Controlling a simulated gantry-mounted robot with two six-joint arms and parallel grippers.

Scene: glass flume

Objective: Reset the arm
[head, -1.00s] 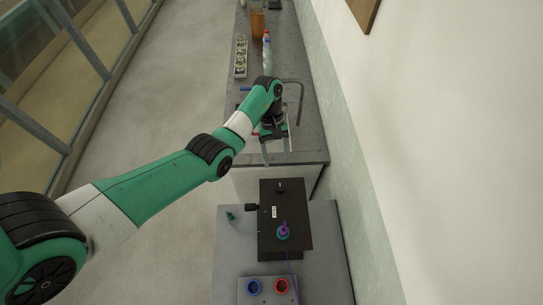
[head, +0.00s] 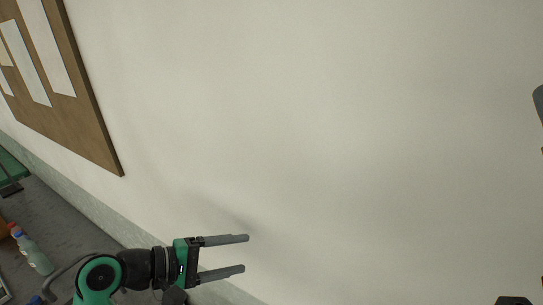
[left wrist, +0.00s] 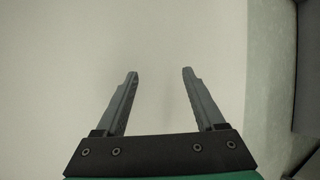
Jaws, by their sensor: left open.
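My left gripper (head: 246,254) is at the bottom of the head view, in front of the pale wall. Its two grey fingers point right, apart and empty. In the left wrist view the same fingers (left wrist: 160,75) are spread, with only a plain pale surface between them. My right gripper cannot be made out in either view.
The pale wall (head: 340,130) fills most of the head view. A cork board (head: 75,120) with papers hangs at upper left.

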